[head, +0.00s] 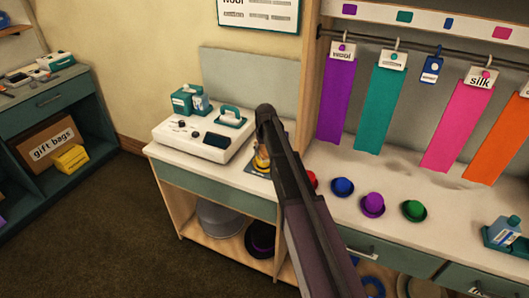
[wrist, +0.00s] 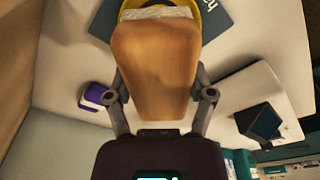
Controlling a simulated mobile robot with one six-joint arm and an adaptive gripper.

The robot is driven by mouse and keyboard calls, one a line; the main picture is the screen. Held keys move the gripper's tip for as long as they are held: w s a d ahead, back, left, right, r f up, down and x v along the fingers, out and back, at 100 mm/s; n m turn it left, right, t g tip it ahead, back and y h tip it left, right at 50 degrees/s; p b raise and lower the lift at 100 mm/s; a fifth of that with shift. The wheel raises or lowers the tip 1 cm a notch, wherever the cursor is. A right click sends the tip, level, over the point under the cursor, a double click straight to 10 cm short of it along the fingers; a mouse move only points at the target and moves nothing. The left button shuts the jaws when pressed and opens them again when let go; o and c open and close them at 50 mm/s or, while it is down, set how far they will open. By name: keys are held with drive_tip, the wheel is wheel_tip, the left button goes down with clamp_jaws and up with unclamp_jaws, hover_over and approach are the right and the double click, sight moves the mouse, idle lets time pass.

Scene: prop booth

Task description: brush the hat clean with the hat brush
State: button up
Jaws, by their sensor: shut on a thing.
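In the wrist view my gripper (wrist: 160,92) is shut on the hat brush (wrist: 153,60), a wide tan wooden block with pale bristles at its far end. The bristle end overlaps the yellow hat (wrist: 212,18); I cannot tell whether they touch. The hat is mostly hidden behind the brush. It sits on a dark lettered mat (wrist: 240,15). In the head view my arm covers my gripper and much of that spot; a little of the yellow hat (head: 262,161) and the mat (head: 256,171) shows left of the arm.
A white machine (head: 175,143) stands left of the mat. A purple container (wrist: 95,97) shows in the wrist view.

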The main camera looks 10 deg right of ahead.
sight(266, 154)
idle(0.3)
drive_tip(key=shift+w+a+f, duration=0.1)
drive_tip(key=shift+w+a, duration=0.1)
drive_tip(key=shift+w, duration=1.25)
drive_tip(key=shift+s+d, duration=0.2)
drive_tip(key=shift+s, duration=1.35)
drive_tip(key=shift+s, duration=0.1)
drive_tip(key=shift+s+d, duration=0.15)
drive_tip(key=shift+s, duration=0.55)
drive_tip(key=shift+s+d, duration=0.1)
drive_tip(key=shift+s, duration=0.55)
wheel_tip(266, 154, up, 6)
drive_tip(key=p, duration=0.6)
